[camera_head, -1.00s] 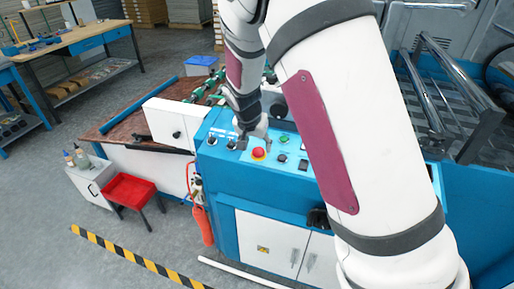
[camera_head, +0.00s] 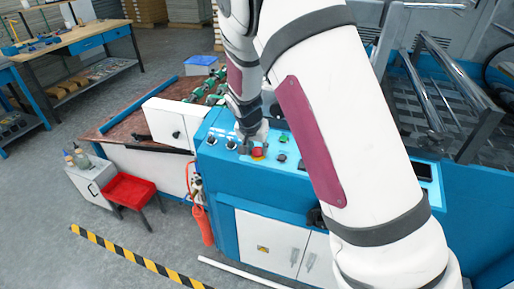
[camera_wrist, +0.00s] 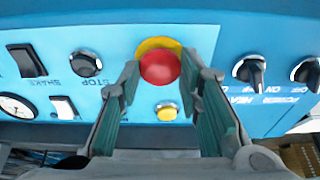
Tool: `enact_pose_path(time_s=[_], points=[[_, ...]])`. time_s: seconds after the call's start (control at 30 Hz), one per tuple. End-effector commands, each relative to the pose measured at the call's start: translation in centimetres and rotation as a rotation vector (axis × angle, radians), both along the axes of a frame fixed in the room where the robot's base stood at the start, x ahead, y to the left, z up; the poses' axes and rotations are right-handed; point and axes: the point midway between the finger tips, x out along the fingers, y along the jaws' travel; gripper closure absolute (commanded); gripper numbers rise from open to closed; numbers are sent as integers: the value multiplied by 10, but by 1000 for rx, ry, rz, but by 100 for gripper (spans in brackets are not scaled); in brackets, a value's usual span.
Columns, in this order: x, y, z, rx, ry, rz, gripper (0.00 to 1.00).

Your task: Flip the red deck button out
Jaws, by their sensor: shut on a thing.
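The red deck button (camera_wrist: 160,68) is a round mushroom head on a yellow ring (camera_wrist: 158,45) on the blue control panel. In the wrist view it lies between the tips of my gripper (camera_wrist: 161,75), whose two fingers touch or nearly touch its sides and are shut on it. In the head view the red button (camera_head: 258,153) shows at the front of the panel, with my gripper (camera_head: 252,147) over it from behind. The finger contact is too small to see clearly there.
Near the button on the panel are a yellow button (camera_wrist: 167,111), a black knob marked STOP (camera_wrist: 87,63), rocker switches (camera_wrist: 27,61) and two selector knobs (camera_wrist: 250,70). A red stool (camera_head: 130,188) and a red extinguisher (camera_head: 202,222) stand left of the machine.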

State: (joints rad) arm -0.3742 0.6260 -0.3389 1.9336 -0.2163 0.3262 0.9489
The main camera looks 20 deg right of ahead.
Motion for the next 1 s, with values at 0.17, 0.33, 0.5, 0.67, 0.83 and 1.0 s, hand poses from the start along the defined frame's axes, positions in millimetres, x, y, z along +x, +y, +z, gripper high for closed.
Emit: enact_pose_path(time_s=[0.17, 0.33, 0.5, 0.67, 0.83, 1.0], points=[[-2, 3, 14, 0, -3, 3, 100], [-1, 2, 13, 0, -4, 3, 100], [-1, 2, 13, 1, -3, 2, 46], [-1, 2, 12, 0, -2, 2, 46], [-2, 3, 15, 0, -2, 2, 46], [-8, 7, 33, 1, -5, 2, 46]])
